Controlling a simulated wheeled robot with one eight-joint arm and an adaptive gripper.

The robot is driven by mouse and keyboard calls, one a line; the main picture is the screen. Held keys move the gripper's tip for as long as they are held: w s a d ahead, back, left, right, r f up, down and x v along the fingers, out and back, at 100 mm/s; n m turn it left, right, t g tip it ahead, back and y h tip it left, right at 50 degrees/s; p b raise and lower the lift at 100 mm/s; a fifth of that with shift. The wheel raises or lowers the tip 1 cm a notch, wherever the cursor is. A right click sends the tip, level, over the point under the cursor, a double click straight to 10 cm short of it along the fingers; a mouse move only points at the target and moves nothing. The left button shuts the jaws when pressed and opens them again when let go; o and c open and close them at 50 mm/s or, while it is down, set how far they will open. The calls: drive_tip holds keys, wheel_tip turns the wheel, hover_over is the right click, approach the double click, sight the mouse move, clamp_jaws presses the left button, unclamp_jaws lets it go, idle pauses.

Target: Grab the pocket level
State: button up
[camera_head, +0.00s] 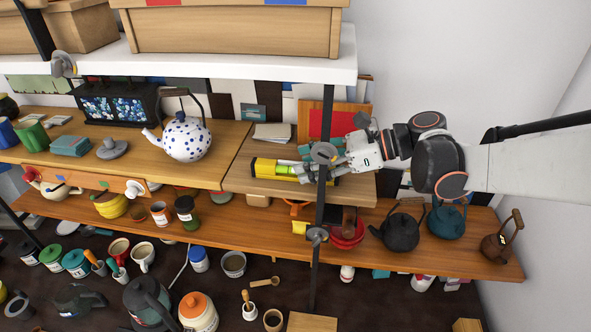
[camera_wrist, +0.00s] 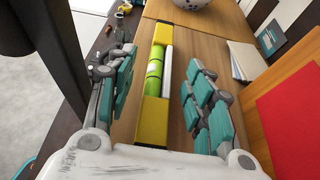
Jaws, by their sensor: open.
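The pocket level (camera_head: 270,166) is a yellow bar with bright green vials, lying on a wooden shelf board in the head view. In the wrist view the pocket level (camera_wrist: 151,122) lies lengthwise between my two fingers. My gripper (camera_head: 312,166) reaches in from the right in the head view, its fingers over the level's right part. In the wrist view my gripper (camera_wrist: 160,85) is open, with teal-padded fingers on both sides of the level and visible gaps. The level's right part is partly hidden by my fingers and a black shelf post in the head view.
The black shelf post (camera_head: 324,140) stands in front of my gripper. A polka-dot teapot (camera_head: 186,138) stands left of the level. A red panel (camera_head: 332,123) and papers (camera_head: 273,133) are behind. Kettles (camera_head: 401,232) stand on the lower shelf.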

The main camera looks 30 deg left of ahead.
drive_tip(key=x, duration=0.4)
drive_tip(key=shift+r, duration=0.1)
drive_tip(key=shift+c, duration=0.6)
clamp_jaws()
